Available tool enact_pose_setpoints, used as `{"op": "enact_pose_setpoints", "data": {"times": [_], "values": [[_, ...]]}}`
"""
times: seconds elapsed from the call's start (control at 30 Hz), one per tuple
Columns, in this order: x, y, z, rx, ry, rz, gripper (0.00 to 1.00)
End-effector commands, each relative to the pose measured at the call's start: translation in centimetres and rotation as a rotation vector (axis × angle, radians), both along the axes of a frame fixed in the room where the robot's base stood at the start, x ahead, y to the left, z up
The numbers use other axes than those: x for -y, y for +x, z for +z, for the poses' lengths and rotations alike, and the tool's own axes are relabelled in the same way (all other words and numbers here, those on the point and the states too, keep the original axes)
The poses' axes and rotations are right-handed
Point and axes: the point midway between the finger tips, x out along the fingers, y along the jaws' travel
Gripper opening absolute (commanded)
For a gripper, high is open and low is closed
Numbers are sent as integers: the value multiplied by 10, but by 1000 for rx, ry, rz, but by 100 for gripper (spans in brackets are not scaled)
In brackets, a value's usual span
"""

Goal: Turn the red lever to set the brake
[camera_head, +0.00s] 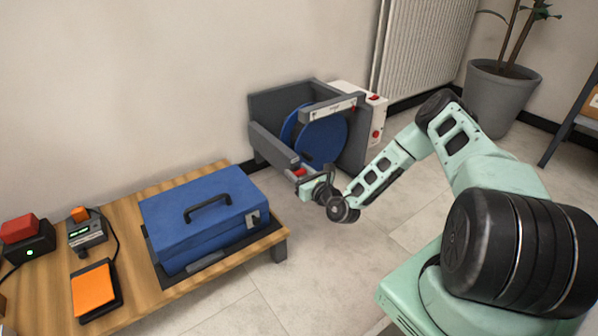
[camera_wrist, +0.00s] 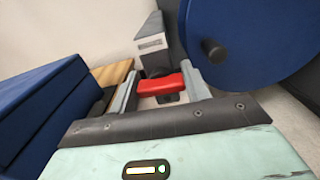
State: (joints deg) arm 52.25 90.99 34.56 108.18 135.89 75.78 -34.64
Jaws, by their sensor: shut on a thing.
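The red lever (camera_wrist: 161,84) sits between the two fingers of my gripper (camera_wrist: 164,92) in the wrist view, and the gripper is shut on it. In the head view the lever (camera_head: 299,171) shows as a small red piece at the front end of a grey side beam, with my gripper (camera_head: 305,179) at it. The lever belongs to a grey frame (camera_head: 266,142) that carries a blue disc (camera_head: 328,138). The disc also fills the upper right of the wrist view (camera_wrist: 255,40). The lever's pivot is mostly hidden.
A wooden table (camera_head: 130,225) at left bears a blue case (camera_head: 205,215), an orange pedal (camera_head: 94,291), a small meter (camera_head: 86,233) and a red button box (camera_head: 22,238). A potted plant (camera_head: 500,95) stands back right. Floor in front is clear.

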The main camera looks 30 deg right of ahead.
Motion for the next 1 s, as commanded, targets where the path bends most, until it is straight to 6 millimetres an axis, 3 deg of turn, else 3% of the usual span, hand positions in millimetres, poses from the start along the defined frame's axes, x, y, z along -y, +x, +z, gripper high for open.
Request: {"op": "enact_pose_setpoints", "data": {"times": [0.4, 0.73, 0.77, 0.8, 0.83, 1.0], "values": [[0, -1, 2, -11, 221, 0, 24], [0, -1, -1, -11, 230, 0, 24], [0, -1, -1, -11, 230, 0, 53], [0, -1, -1, -11, 230, 0, 64], [0, -1, -1, -11, 229, 0, 69], [0, -1, -1, -10, 229, 0, 69]]}}
